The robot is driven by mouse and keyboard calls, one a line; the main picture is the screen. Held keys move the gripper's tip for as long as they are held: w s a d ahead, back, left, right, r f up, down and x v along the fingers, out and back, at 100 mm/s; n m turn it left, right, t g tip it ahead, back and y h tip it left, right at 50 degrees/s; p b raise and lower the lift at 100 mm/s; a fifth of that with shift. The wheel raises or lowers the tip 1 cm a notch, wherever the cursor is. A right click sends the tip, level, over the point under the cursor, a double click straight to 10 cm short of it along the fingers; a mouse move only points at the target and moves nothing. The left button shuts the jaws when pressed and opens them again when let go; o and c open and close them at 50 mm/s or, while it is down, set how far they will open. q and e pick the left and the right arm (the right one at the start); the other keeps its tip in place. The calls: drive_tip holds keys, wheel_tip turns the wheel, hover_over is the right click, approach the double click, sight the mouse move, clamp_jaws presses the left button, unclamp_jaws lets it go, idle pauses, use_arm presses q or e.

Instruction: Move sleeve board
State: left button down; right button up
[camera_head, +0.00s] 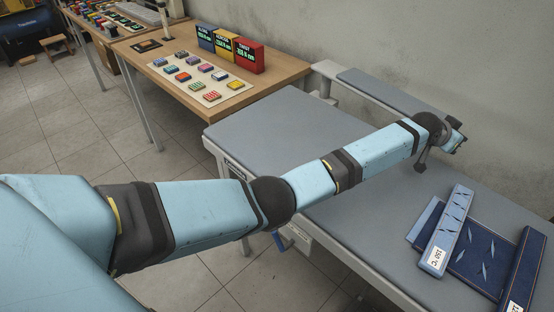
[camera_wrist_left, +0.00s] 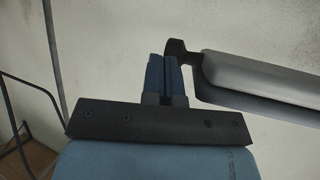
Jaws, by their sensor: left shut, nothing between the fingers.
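The sleeve board (camera_head: 390,92) is a narrow grey padded board on a pale arm along the wall side of the grey ironing table (camera_head: 290,125). It also shows in the left wrist view as a grey padded bar (camera_wrist_left: 265,78) at the right, with a dark end piece close to my fingertips. My left gripper (camera_head: 457,139) is over the table's far right part, near the board's right end. In the left wrist view its blue fingers (camera_wrist_left: 164,66) are together and empty. I cannot tell whether they touch the dark end piece. My right gripper is out of view.
A wooden table (camera_head: 200,65) at the back left holds colored blocks and three upright boxes (camera_head: 230,48). The ironing table's left part is clear. A wall stands behind.

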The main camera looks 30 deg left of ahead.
use_arm(q)
drive_tip(key=w, duration=0.1)
drive_tip(key=w+b, duration=0.1)
drive_tip(key=w+d+b, duration=0.1)
drive_tip(key=shift+d+f, duration=0.1)
drive_tip(key=shift+f, duration=0.15)
drive_tip(key=shift+w+d+r+b, duration=0.1)
drive_tip(key=shift+w+r+b, duration=0.05)
drive_tip(key=shift+w+b, duration=0.4)
drive_tip(key=shift+d, duration=0.1)
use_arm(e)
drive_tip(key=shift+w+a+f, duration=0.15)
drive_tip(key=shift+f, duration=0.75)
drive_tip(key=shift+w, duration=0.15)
use_arm(q)
drive_tip(key=shift+r, duration=0.1)
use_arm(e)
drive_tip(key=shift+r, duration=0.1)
